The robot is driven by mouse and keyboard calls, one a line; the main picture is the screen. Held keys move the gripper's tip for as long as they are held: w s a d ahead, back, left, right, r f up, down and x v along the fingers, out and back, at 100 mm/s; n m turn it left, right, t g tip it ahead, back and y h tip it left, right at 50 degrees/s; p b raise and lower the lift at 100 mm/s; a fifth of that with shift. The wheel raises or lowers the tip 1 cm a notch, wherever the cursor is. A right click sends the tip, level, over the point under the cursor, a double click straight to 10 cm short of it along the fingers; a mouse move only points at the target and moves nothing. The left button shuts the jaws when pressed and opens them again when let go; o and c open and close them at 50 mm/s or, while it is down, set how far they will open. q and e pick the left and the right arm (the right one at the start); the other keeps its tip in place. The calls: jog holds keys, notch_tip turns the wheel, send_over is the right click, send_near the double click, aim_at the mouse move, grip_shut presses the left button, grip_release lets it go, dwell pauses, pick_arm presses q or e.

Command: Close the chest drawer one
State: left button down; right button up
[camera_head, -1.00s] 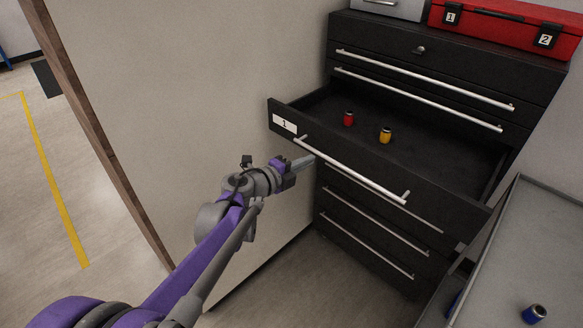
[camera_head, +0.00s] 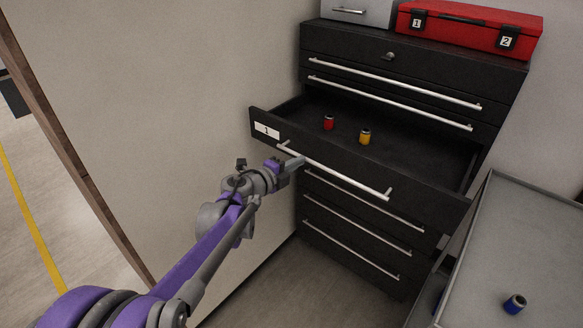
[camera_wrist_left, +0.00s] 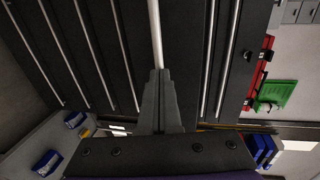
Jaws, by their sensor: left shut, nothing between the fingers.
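The black chest (camera_head: 420,70) stands against the wall, and its drawer one (camera_head: 340,170), labelled 1, is pulled open. A red cylinder (camera_head: 328,122) and a yellow cylinder (camera_head: 365,137) stand inside the drawer. My left gripper (camera_head: 297,163) is shut and empty, with its tips at the left end of the drawer's silver handle (camera_head: 340,172). In the left wrist view the shut fingers (camera_wrist_left: 160,75) point at the handle bar (camera_wrist_left: 155,30); whether they touch it is not clear. My right gripper is not in view.
A red case (camera_head: 470,25) and a grey box (camera_head: 358,10) sit on top of the chest. A grey tray table (camera_head: 520,240) with a blue cylinder (camera_head: 514,303) stands close at the right. A pale wall (camera_head: 170,80) runs along the left.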

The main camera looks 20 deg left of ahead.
pick_arm(q)
send_near(346, 133)
jog(key=w+d, duration=0.1)
jog(key=w, duration=0.1)
jog(key=w+d+r+p, duration=0.1)
jog(key=w, duration=0.2)
jog(key=w+d+r+p, duration=0.1)
jog(key=w, duration=0.1)
jog(key=shift+w, duration=0.4)
jog(key=shift+w+d, duration=0.2)
jog(key=shift+w, duration=0.45)
jog(key=shift+p, duration=0.3)
